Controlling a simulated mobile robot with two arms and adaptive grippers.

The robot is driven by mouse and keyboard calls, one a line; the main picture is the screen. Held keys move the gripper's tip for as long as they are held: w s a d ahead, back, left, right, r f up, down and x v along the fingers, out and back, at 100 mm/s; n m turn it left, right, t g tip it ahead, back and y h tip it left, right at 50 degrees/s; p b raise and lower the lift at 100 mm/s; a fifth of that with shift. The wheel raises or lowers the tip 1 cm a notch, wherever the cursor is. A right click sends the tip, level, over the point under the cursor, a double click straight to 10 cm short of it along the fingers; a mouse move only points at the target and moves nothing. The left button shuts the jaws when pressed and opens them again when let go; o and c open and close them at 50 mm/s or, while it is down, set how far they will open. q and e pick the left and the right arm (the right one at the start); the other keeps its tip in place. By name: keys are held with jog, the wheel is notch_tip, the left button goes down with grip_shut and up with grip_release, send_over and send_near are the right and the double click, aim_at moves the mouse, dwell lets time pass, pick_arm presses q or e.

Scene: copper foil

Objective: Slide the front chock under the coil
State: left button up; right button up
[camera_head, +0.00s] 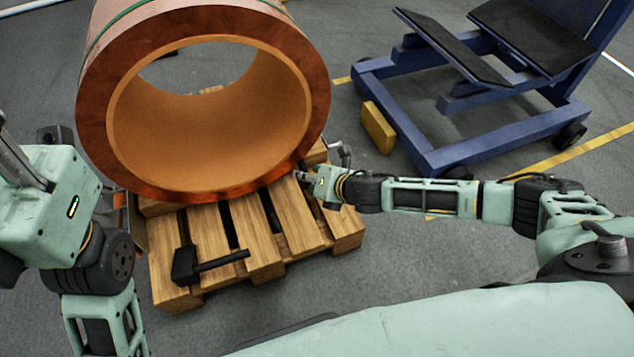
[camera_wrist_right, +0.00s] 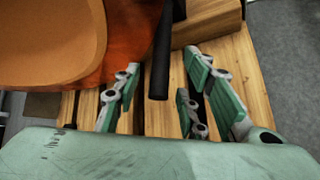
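The copper coil (camera_head: 205,110) lies on a wooden pallet (camera_head: 210,240), its open end facing me. A wooden block (camera_head: 317,153), likely a chock, shows at the coil's right side; it also shows at the top of the right wrist view (camera_wrist_right: 208,22). Another wooden piece (camera_head: 155,207) shows under the coil's left side. I cannot tell which is the front chock. My right gripper (camera_head: 307,177) is beside the coil's lower right edge, over the pallet. Its fingers (camera_wrist_right: 160,95) are apart, with a black round bar (camera_wrist_right: 161,60) visible between them, apparently not clamped. My left gripper's fingers are not visible.
A black mallet (camera_head: 205,264) lies on the pallet's near left part. A blue cart (camera_head: 460,150) stands at the back right, with a yellow block (camera_head: 378,127) beside it. Grey floor (camera_head: 400,245) is clear right of the pallet.

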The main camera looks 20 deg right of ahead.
jog(key=shift+w+a+f, duration=0.2)
jog(key=shift+w+f, duration=0.2)
jog(key=shift+w, duration=0.15)
jog(key=shift+c, duration=0.2)
grip_shut()
jog(key=shift+o, duration=0.2)
grip_release()
